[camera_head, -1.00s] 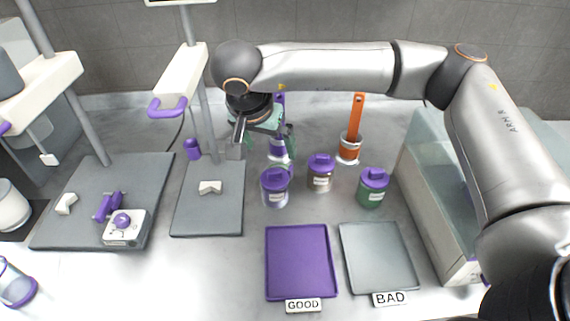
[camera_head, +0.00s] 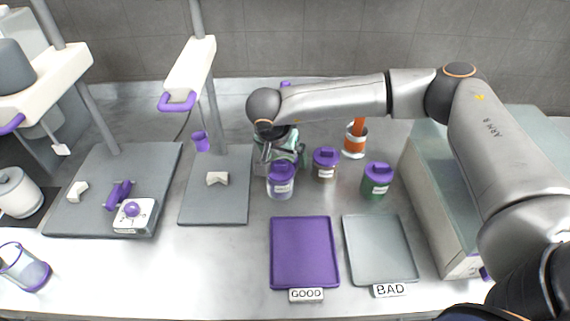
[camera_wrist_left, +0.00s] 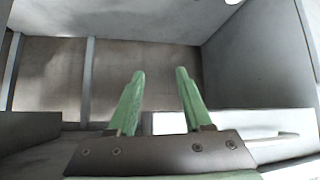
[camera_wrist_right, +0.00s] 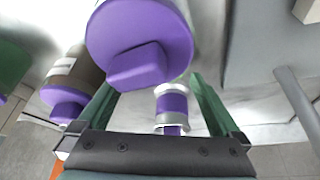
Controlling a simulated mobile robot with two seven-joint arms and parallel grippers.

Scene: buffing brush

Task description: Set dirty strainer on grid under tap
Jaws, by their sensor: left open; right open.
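I cannot make out a strainer, grid or tap in any view. My right gripper (camera_head: 281,152) is low behind the front purple-lidded canister (camera_head: 281,185). In the right wrist view its green fingers (camera_wrist_right: 151,88) are open. A silver cup with a purple band (camera_wrist_right: 172,103) shows between them; I cannot tell whether they touch it. That canister's purple lid (camera_wrist_right: 140,50) fills the upper middle. My left gripper is outside the head view; in its wrist view the fingers (camera_wrist_left: 160,73) are open and empty, before a grey, box-like recess (camera_wrist_left: 150,65).
Brown (camera_head: 325,166) and green (camera_head: 376,183) canisters stand right of the right gripper, with an orange-handled cup (camera_head: 355,142) behind. A purple tray (camera_head: 304,252) and grey tray (camera_head: 380,250) lie in front. Grey-based stands (camera_head: 215,200) occupy the left. A glass-sided box (camera_head: 435,190) is at right.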

